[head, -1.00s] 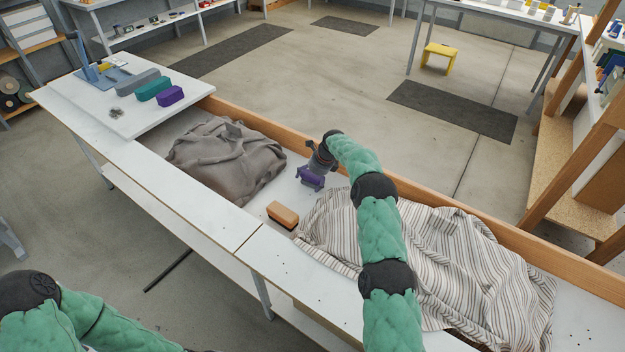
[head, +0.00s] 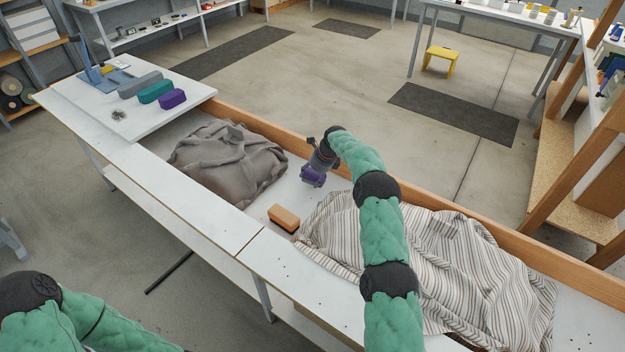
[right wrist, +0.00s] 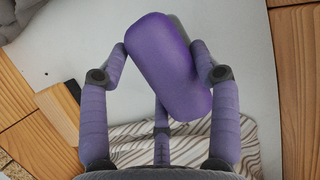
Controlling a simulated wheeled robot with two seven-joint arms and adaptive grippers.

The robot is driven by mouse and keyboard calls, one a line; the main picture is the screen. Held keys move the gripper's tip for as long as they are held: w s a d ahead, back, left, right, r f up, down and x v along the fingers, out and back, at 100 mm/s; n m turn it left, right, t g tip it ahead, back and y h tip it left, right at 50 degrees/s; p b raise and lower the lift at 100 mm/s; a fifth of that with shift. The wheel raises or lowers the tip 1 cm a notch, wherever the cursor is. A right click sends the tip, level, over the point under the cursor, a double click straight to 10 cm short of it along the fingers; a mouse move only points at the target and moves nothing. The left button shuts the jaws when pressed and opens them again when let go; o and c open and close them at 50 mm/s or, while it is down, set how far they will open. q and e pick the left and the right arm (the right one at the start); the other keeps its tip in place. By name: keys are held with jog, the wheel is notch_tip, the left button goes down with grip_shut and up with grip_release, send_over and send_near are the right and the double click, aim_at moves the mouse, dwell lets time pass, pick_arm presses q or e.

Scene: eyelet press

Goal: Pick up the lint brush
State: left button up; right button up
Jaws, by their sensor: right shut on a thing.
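My right gripper (head: 318,164) is over the white tray floor between the two cloths. In the right wrist view, its purple fingers are shut on a smooth, rounded purple block (right wrist: 165,62), one finger on each side. A grey-green part shows behind the block's upper right edge. I cannot tell whether the block touches the surface below. A tan wooden brush with a dark underside (head: 284,217) lies nearer to me, apart from the gripper. In the right wrist view its dark part (right wrist: 58,98) shows at left. My left gripper is out of view.
A crumpled grey cloth (head: 225,165) lies to the left and a striped cloth (head: 440,255) to the right. A wooden rail (head: 262,126) runs along the far edge. Grey, teal and purple blocks (head: 172,98) stand on the white board at left.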

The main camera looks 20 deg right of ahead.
jog(key=s+a+r+p, duration=0.5)
jog(key=s+a+r, duration=0.2)
jog(key=s+r, duration=0.3)
jog(key=shift+s+r, duration=0.3)
jog(key=shift+s, duration=0.85)
